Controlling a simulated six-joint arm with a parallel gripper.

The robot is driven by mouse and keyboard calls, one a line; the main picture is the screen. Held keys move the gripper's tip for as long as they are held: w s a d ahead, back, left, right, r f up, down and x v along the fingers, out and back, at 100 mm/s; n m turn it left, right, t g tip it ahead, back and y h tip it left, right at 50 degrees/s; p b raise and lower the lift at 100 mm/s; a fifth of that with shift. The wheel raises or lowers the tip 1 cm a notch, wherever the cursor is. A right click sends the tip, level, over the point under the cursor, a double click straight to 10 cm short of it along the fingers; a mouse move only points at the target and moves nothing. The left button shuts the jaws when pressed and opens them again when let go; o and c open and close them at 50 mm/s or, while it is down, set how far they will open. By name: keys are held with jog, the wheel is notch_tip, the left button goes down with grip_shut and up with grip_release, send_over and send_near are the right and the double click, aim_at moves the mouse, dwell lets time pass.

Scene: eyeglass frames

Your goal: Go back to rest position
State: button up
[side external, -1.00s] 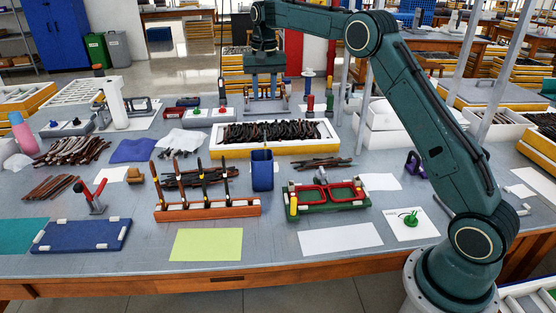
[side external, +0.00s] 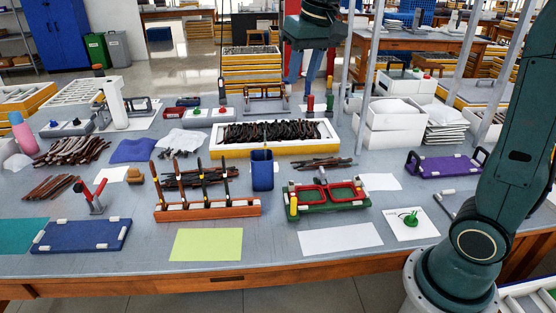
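My gripper (side external: 305,70) hangs at the top of the picture, high above the back of the bench. Its fingers look spread apart with nothing between them, so it appears open and empty. It is well clear of the bench objects. A red eyeglass frame (side external: 343,192) lies on a green fixture (side external: 330,208) at the front, right of the middle. My upper arm links are partly out of the picture.
The bench (side external: 120,205) holds a white tray of dark pieces (side external: 270,151), an orange rack with upright tools (side external: 208,210), a blue cup (side external: 262,172) and a purple tray (side external: 447,166). White boxes (side external: 390,128) and upright posts stand at the right.

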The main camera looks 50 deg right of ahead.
jog(key=s+a+f+n+t, duration=0.1)
jog(key=s+f, duration=0.3)
jog(key=s, duration=0.6)
jog(key=s+a+f+n+t, duration=0.1)
jog(key=s+a+f+n, duration=0.2)
jog(key=s, duration=0.8)
jog(key=shift+s+a+f+t+y, duration=0.2)
jog(key=shift+a+f+t+y, duration=0.1)
jog(key=shift+a+f, duration=0.2)
jog(key=shift+r, duration=0.1)
